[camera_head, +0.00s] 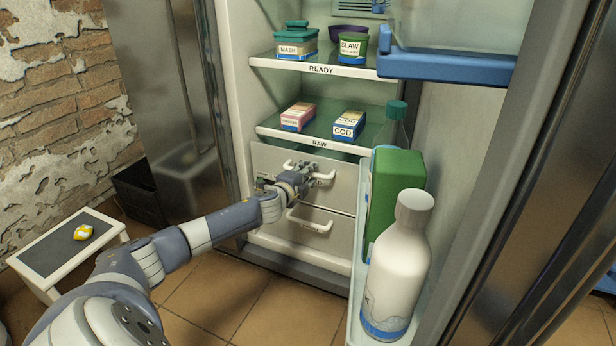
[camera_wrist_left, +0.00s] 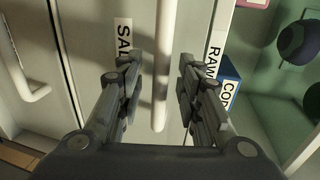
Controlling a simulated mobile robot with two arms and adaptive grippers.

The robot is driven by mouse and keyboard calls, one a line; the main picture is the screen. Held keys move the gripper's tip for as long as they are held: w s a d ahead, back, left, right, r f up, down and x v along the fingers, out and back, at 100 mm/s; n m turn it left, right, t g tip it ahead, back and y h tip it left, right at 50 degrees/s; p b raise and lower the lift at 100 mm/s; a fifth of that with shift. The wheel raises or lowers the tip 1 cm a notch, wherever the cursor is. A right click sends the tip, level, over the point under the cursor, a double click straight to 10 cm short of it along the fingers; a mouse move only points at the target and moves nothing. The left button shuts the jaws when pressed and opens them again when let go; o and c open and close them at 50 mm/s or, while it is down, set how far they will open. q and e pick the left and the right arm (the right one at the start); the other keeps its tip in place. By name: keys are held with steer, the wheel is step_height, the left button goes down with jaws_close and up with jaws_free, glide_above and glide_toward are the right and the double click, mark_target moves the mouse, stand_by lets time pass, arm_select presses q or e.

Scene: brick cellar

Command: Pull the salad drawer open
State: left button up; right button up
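The salad drawer (camera_head: 262,158) is the upper of two pale drawers in the open fridge, under the shelf marked RAW, and looks shut. Its white bar handle (camera_wrist_left: 166,50) runs between my left gripper's fingers in the left wrist view. A label starting "SAL" (camera_wrist_left: 123,38) shows on its front, partly hidden by a finger. My left gripper (camera_head: 305,172) is at the handle in the head view. In the wrist view the gripper (camera_wrist_left: 160,75) is open, one finger on each side of the bar, with gaps visible. My right gripper is not in view.
The lower drawer handle (camera_head: 310,221) sits just below my gripper. The open door on the right holds a white bottle (camera_head: 398,265) and a green carton (camera_head: 400,185). A COD box (camera_head: 348,125) stands on the shelf above. A small table (camera_head: 60,250) stands at left.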

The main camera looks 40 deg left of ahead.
arm_select(q)
steer(key=shift+w+a+f, duration=0.1)
steer(key=shift+w, duration=0.3)
jaws_close()
